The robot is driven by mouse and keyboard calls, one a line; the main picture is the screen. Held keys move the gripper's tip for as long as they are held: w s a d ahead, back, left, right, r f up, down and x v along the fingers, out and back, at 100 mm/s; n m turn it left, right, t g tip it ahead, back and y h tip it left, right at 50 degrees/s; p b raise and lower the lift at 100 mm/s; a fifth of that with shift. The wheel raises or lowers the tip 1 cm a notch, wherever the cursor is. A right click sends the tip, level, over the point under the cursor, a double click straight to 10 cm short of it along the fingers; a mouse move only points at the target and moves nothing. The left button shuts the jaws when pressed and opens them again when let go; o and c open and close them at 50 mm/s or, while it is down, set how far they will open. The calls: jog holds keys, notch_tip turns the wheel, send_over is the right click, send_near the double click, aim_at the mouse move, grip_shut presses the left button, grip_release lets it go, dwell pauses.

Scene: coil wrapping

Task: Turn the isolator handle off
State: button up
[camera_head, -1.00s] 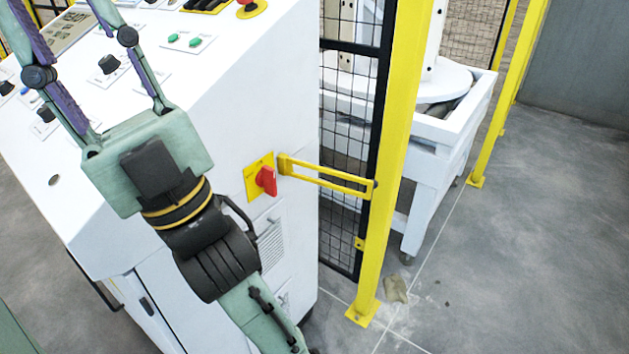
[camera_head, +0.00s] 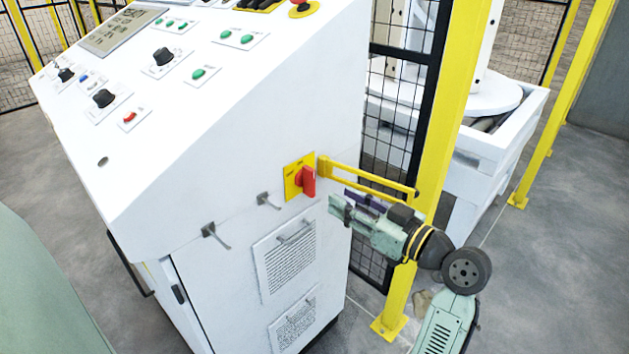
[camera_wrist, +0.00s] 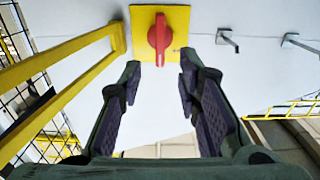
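The red isolator handle (camera_head: 308,182) sits on a yellow plate (camera_head: 291,181) on the side of the white control cabinet (camera_head: 240,150). In the wrist view the handle (camera_wrist: 160,38) stands upright, its long axis running up and down the picture. My gripper (camera_head: 338,203) is to the right of and a little below the handle in the head view. In the wrist view my gripper (camera_wrist: 158,75) is open, its two purple-padded fingers apart with nothing between them. The handle shows just beyond the fingertips, centred on the gap. The fingers appear not to touch it.
A yellow bracket (camera_head: 370,178) runs from the cabinet beside the handle to a yellow fence post (camera_head: 425,150), just above my gripper. Black mesh fencing (camera_head: 385,130) stands behind. Small latches (camera_head: 268,200) and vented panels (camera_head: 288,255) are on the cabinet face.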

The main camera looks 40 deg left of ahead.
aim_at(314, 182)
jog(key=a+p, duration=0.1)
jog(key=a, duration=0.5)
jog(key=a+p, duration=0.1)
jog(key=a, duration=0.2)
jog(key=shift+w+a+p, duration=0.1)
jog(key=shift+w+p, duration=0.2)
jog(key=shift+c, duration=0.2)
grip_shut()
